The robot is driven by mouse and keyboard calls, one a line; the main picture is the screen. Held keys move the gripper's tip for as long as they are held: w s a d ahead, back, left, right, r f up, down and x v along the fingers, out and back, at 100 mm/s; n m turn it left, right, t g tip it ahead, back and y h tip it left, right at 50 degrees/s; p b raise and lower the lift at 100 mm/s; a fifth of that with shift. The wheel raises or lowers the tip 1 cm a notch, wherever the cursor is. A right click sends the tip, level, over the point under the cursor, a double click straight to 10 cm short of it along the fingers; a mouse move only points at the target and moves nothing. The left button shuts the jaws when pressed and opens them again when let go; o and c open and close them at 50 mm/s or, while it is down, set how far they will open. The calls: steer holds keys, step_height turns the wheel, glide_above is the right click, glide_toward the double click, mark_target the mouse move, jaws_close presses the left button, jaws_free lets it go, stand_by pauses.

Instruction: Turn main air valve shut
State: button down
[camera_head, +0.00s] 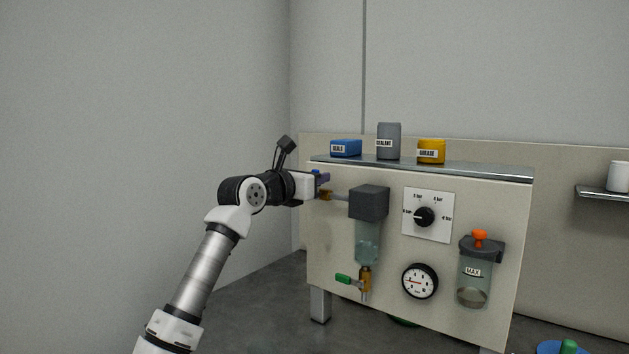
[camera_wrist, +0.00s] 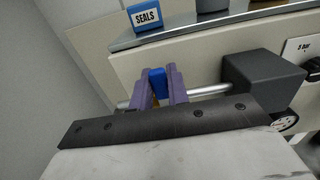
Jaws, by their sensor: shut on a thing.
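The main air valve has a brass body (camera_head: 325,195) on a horizontal metal pipe at the upper left of the cream panel. Its blue handle (camera_wrist: 157,82) sits between the two purple fingers of my gripper (camera_wrist: 160,88) in the wrist view. The fingers are shut on the handle, one on each side. In the head view my gripper (camera_head: 321,181) comes in from the left at the valve, and only a small bit of blue shows above it. The lower part of the handle and most of the valve body are hidden by the fingers and wrist in the wrist view.
The pipe (camera_wrist: 208,89) runs right to a grey block (camera_head: 369,203) above a clear bowl with a green-handled drain valve (camera_head: 348,280). A regulator knob (camera_head: 424,217), gauge (camera_head: 420,281) and lubricator (camera_head: 474,277) are farther right. Seals box (camera_head: 346,148), sealant and grease stand on top.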

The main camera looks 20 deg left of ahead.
stand_by(0.3)
steer(key=c, duration=1.4)
jaws_free()
steer(key=shift+o, duration=0.2)
steer(key=b+v, duration=0.4)
steer(key=v, duration=0.9)
steer(key=shift+s, duration=0.4)
steer(key=shift+a, duration=0.1)
